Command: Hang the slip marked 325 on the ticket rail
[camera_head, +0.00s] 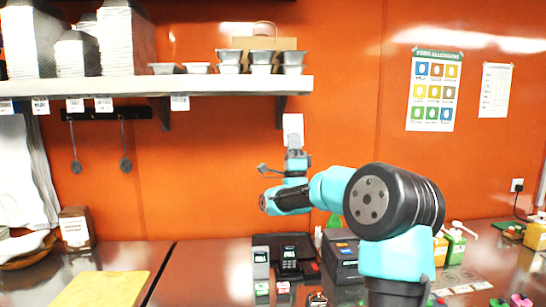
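My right gripper (295,153) is raised in front of the orange wall, just under the right end of the shelf. It points up and appears shut on the lower end of a white slip (293,124). The slip stands upright with its top just below the shelf's edge; its marking is too small to read. I cannot clearly make out a ticket rail; several small white tags, one of them a tag (180,103), hang along the shelf's front edge. My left gripper is not in view.
The shelf (225,86) carries stacked containers and metal tubs (261,57). A dark hook rail (85,115) with two hanging utensils is below it. A card terminal (289,262) and other devices stand on the counter. A yellow cloth (100,289) lies at front left.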

